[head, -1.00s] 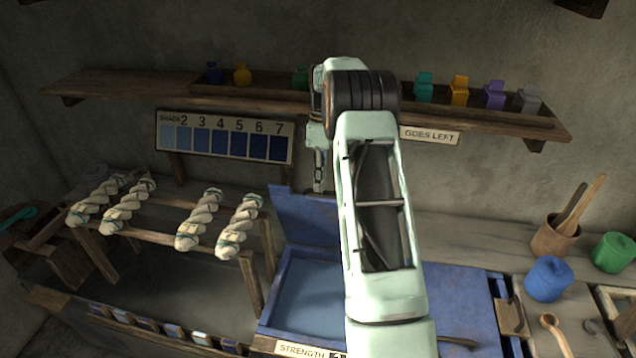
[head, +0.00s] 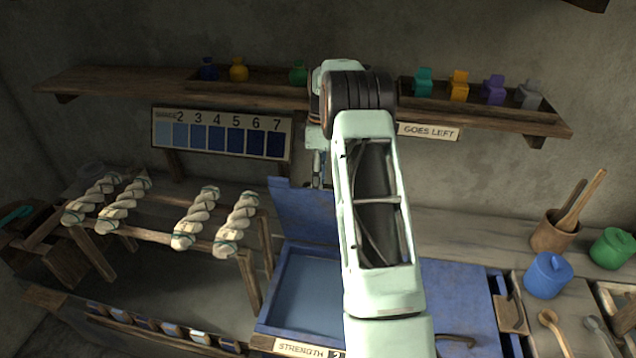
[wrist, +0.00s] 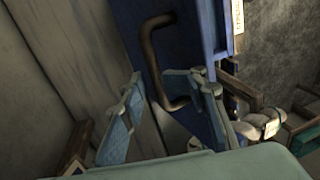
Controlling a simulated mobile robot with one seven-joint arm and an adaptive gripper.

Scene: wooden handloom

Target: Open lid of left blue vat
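The left blue vat (head: 264,318) is open. Its blue lid (head: 300,208) stands raised at the back edge, leaning slightly back, and shows blue liquid below. In the wrist view the lid (wrist: 197,38) stands with its curved brown handle (wrist: 151,55) facing me. My gripper (head: 317,172) is at the lid's upper edge in the head view, its lower part hidden behind the lid and arm. In the wrist view my gripper (wrist: 163,106) has its fingers apart. The right finger overlaps the handle's lower end; I cannot tell whether they touch.
A closed blue lid (head: 460,295) lies right of the open vat. A rack with several white skeins (head: 198,217) stands left. A shelf (head: 365,105) with small bottles runs behind my arm. A blue pot (head: 548,277) and a wooden cup (head: 552,236) stand right.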

